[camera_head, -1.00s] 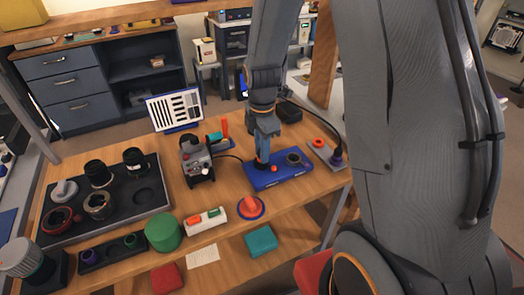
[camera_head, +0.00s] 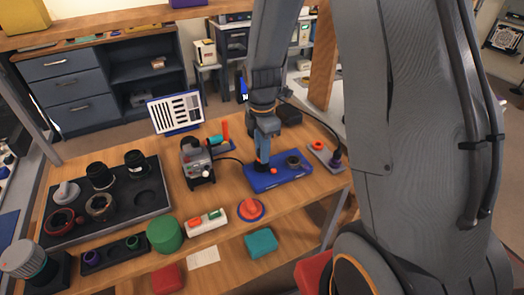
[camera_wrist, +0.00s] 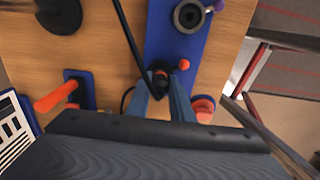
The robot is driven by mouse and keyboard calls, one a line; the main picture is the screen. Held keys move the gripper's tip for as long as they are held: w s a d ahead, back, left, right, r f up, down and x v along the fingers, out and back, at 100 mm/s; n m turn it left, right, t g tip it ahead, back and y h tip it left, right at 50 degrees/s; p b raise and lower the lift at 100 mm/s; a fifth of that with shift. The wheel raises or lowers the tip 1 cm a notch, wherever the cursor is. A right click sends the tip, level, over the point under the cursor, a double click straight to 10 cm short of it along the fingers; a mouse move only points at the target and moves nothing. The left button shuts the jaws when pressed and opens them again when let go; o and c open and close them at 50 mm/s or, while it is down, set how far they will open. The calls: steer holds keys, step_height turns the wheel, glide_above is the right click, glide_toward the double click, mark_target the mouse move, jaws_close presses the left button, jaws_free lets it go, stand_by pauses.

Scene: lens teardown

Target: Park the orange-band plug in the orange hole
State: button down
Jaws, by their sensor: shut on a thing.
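My gripper (camera_wrist: 161,92) is shut on a small dark plug with an orange-red band (camera_wrist: 160,76), taken to be the orange-band plug. It is low over the left part of the blue block (camera_head: 259,184); the fingers hide most of the plug, and I cannot tell whether its tip sits in a hole. In the head view my gripper (camera_head: 262,162) points down at the block. An orange-red spot (camera_wrist: 184,64) is on the block beside the plug. A grey plate right of the block bears an orange ring (camera_head: 317,145) and a purple piece (camera_head: 336,160). I cannot tell which is the orange hole.
A dark ring part (camera_head: 293,161) stands on the block. A black cable (camera_wrist: 133,48) runs close to my gripper. A grey device (camera_head: 197,163) stands to the left, a red-topped round piece (camera_head: 250,208) in front, and a black tray with lens parts (camera_head: 155,207) at far left.

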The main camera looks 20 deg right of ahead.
steer(key=shift+r, duration=0.2)
steer(key=shift+r+p, duration=1.85)
steer(key=shift+r, duration=0.25)
steer(key=shift+s+a, duration=0.1)
